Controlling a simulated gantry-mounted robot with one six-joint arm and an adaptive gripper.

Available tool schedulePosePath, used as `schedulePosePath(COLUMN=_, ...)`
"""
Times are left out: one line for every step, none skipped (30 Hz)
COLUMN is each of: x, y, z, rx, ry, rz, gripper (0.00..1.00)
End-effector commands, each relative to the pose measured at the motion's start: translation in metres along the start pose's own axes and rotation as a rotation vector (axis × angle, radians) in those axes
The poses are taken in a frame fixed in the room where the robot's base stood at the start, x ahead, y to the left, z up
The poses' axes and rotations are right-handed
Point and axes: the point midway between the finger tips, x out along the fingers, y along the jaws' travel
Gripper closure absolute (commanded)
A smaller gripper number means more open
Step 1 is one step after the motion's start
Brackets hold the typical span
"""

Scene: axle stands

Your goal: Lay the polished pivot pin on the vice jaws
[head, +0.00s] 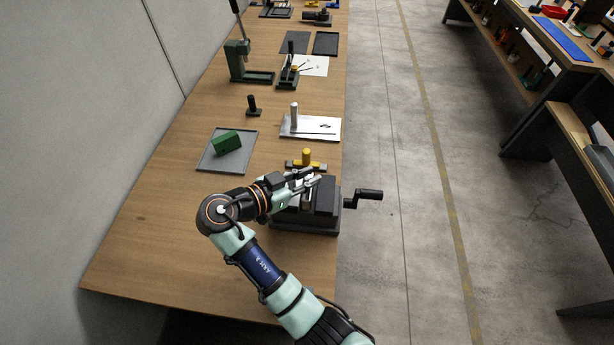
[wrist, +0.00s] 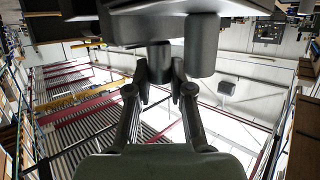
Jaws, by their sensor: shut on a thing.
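My gripper (head: 311,182) is at the vice (head: 322,207), over its left part. It is shut on a short pin, taken as the polished pivot pin. In the head view a pale upright piece (head: 306,200) shows below the fingers, largely hidden by them. In the wrist view the fingertips (wrist: 159,88) close around a dark-looking cylinder (wrist: 158,62), close to a dark block at the top of the picture. I cannot tell whether the pin touches the jaws. A second, wider cylinder (wrist: 202,45) shows to its right.
A yellow pin (head: 306,157) stands on a base just behind the vice. A pale pin (head: 294,115) stands on a white sheet. A tray (head: 211,165) holds a green block (head: 226,143). The vice handle (head: 368,194) juts past the bench edge.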

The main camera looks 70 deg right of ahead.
Motion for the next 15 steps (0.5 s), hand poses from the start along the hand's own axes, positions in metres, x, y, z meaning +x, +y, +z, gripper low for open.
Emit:
schedulePosePath(x=0.0002, y=-0.0002, z=0.0003, rx=0.002, ry=0.001, rz=0.0, gripper=1.0)
schedulePosePath(x=0.0003, y=-0.0002, z=0.0008, rx=0.002, ry=0.001, rz=0.0, gripper=1.0)
schedulePosePath(x=0.0005, y=-0.0002, z=0.0014, rx=0.002, ry=0.001, rz=0.0, gripper=1.0)
schedulePosePath(x=0.0006, y=-0.0002, z=0.0019, rx=0.002, ry=0.001, rz=0.0, gripper=1.0)
schedulePosePath(x=0.0007, y=-0.0002, z=0.0023, rx=0.002, ry=0.001, rz=0.0, gripper=1.0)
schedulePosePath(x=0.0009, y=-0.0002, z=0.0028, rx=0.002, ry=0.001, rz=0.0, gripper=1.0)
schedulePosePath(x=0.0009, y=-0.0002, z=0.0026, rx=0.002, ry=0.001, rz=0.0, gripper=0.78)
schedulePosePath(x=0.0007, y=-0.0002, z=0.0021, rx=0.002, ry=0.001, rz=-0.001, gripper=0.73)
schedulePosePath(x=0.0007, y=-0.0002, z=0.0021, rx=0.001, ry=0.001, rz=0.0, gripper=0.66)
schedulePosePath(x=0.0007, y=-0.0002, z=0.0022, rx=0.001, ry=0.001, rz=0.0, gripper=0.61)
schedulePosePath(x=0.0007, y=-0.0001, z=0.0022, rx=0.001, ry=0.001, rz=0.0, gripper=0.56)
schedulePosePath(x=0.0008, y=-0.0001, z=0.0023, rx=0.001, ry=0.001, rz=0.0, gripper=0.5)
schedulePosePath(x=0.0008, y=-0.0001, z=0.0024, rx=0.001, ry=0.001, rz=0.0, gripper=0.5)
schedulePosePath(x=0.0008, y=-0.0001, z=0.0025, rx=0.001, ry=0.001, rz=0.0, gripper=0.5)
schedulePosePath(x=0.0008, y=-0.0001, z=0.0025, rx=0.001, ry=0.0, rz=0.0, gripper=0.5)
